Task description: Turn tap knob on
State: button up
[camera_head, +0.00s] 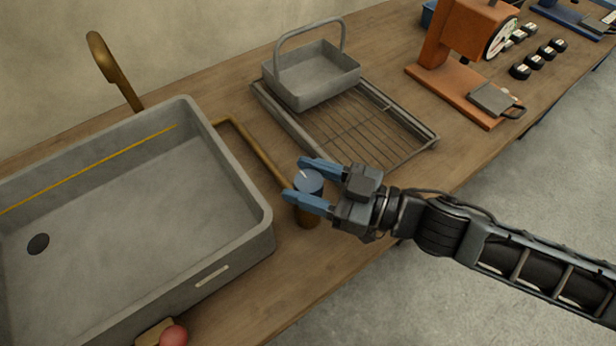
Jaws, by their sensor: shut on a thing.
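The tap knob (309,184) is a short upright cylinder with a pale blue top, standing right of the sink. A brass pipe (255,148) runs from beside the sink's back right corner to it, and a darker brown base shows below it. My gripper (298,180) reaches in from the right with its two blue fingers on either side of the knob, shut on it. The fingers hide parts of the knob's sides. The brass tap spout (115,70) rises behind the grey sink (262,225). No water shows.
A wire drying rack (395,150) with a grey handled basket (335,80) on it stands behind the gripper. An orange scale (455,85) with several black weights is at the back right. A pink ball-shaped thing (174,336) lies at the front.

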jog(key=shift+r+t, duration=0.15)
jog(key=shift+t, duration=0.15)
jog(key=shift+m+t+h+p, duration=1.15)
jog(key=shift+m+t, duration=0.25)
jog(key=shift+t, duration=0.2)
jog(key=shift+m+t+h, duration=1)
jog(key=shift+t+h, duration=0.05)
jog(key=shift+t, duration=0.15)
jog(key=shift+w+m+t+h+b, duration=0.1)
jog(key=shift+m+t+h+b, duration=0.3)
jog(key=shift+b, duration=0.1)
jog(key=m+t+h+b, duration=0.1)
jog(key=h+b, duration=0.1)
jog(key=b, duration=0.1)
jog(key=m+t+h+b, duration=0.1)
jog(key=m+h+b, duration=0.1)
jog(key=b, duration=0.2)
jog(key=shift+d+f, duration=0.1)
jog(key=shift+f, duration=0.25)
jog(key=m+t+h+b, duration=0.1)
jog(key=m+h+b, duration=0.1)
jog(key=b, duration=0.4)
jog(key=shift+t+h, duration=0.3)
jog(key=shift+h, duration=0.4)
jog(key=shift+r+m+h+b, duration=0.15)
jog(key=shift+m+h+b, duration=0.65)
jog(key=shift+b, duration=0.75)
jog(key=o, duration=1)
jog(key=shift+c, duration=0.2)
